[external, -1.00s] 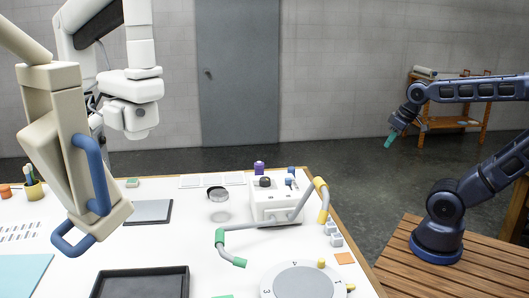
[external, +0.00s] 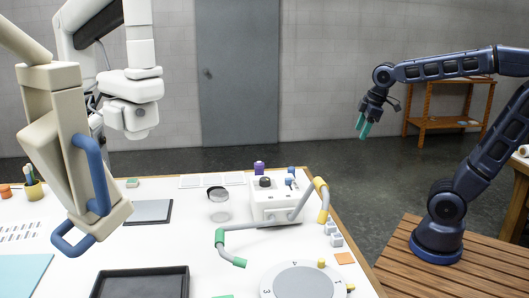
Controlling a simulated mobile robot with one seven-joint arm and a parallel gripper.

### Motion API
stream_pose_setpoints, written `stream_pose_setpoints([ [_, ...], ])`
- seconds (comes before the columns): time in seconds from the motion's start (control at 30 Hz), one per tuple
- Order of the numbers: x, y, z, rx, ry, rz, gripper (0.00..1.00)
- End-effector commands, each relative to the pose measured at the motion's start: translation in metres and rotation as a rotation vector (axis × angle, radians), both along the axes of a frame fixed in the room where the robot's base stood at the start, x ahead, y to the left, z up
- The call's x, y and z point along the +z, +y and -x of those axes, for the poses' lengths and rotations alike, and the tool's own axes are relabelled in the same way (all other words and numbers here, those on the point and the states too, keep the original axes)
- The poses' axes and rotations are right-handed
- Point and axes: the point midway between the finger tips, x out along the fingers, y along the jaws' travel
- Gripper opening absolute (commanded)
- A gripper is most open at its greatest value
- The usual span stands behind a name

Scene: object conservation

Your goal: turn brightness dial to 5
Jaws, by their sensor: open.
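My gripper (external: 364,126), with teal fingers on a dark blue arm, is open and empty. It hangs in the air at the right, beyond the white table's right edge and well apart from everything on it. A white box (external: 281,207) with a dark round knob (external: 264,182) and small blue parts stands near the table's back right. A large grey round disc (external: 297,283) with numbers at its rim lies at the front, partly cut off by the frame. I cannot tell which is the brightness dial, and no setting can be read.
A jointed lamp-like arm (external: 265,224) with green and yellow ends crosses in front of the box. A clear round vessel (external: 219,208) stands left of it. A black tray (external: 140,283) lies at the front. A large beige frame with blue handles (external: 90,165) hangs at the left.

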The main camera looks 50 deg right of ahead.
Motion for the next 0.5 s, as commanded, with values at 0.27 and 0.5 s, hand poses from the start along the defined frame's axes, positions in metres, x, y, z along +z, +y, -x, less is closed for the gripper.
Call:
stream_pose_setpoints([
  [0.27, 0.009, 0.049, -0.073, 0.421, 0.055, 0.105, 0.59],
  [0.5, 0.004, 0.101, -0.131, 0.792, 0.092, 0.18, 0.59],
])
